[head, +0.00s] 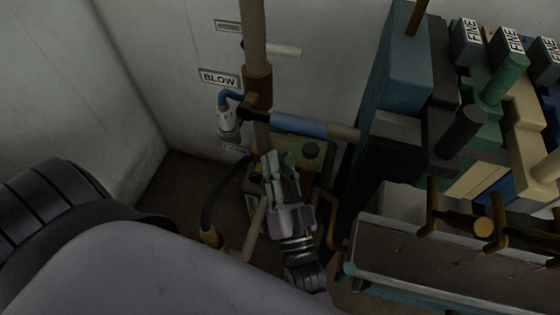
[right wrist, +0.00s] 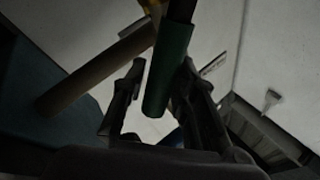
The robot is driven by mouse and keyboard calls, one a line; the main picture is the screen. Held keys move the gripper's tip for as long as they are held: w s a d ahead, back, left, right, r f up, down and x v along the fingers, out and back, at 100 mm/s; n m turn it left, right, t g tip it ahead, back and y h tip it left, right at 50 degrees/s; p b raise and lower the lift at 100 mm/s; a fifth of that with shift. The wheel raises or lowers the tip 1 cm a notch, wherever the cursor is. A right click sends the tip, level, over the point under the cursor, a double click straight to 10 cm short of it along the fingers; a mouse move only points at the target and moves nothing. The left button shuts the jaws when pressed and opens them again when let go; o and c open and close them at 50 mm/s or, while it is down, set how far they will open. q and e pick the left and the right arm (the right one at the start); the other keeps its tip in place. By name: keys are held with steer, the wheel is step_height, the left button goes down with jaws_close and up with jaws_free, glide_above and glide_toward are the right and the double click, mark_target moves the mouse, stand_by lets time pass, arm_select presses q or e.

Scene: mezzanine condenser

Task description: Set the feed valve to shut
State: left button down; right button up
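My right gripper (head: 272,170) is low by the vertical pipe (head: 254,40), below the blue lever. In the right wrist view a green handle (right wrist: 170,70) stands between the two fingers of my right gripper (right wrist: 158,90). The fingers look spread, with a gap on the left side of the handle; I cannot tell whether the right finger touches it. A small label (head: 235,149) beside the gripper is too blurred to read, so I cannot confirm that this handle is the feed valve's. The valve body is mostly hidden behind the gripper. My left gripper is out of view.
A blue-sleeved lever (head: 298,124) sticks out right, near the BLOW label (head: 219,78). A pale lever (head: 285,51) is above it. Blocks with FINE labels (head: 467,40) and a metal trough (head: 440,265) crowd the right. A dark hose (head: 212,195) hangs left of the gripper.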

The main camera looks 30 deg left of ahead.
steer(key=shift+o, duration=1.3)
steer(key=v, duration=1.2)
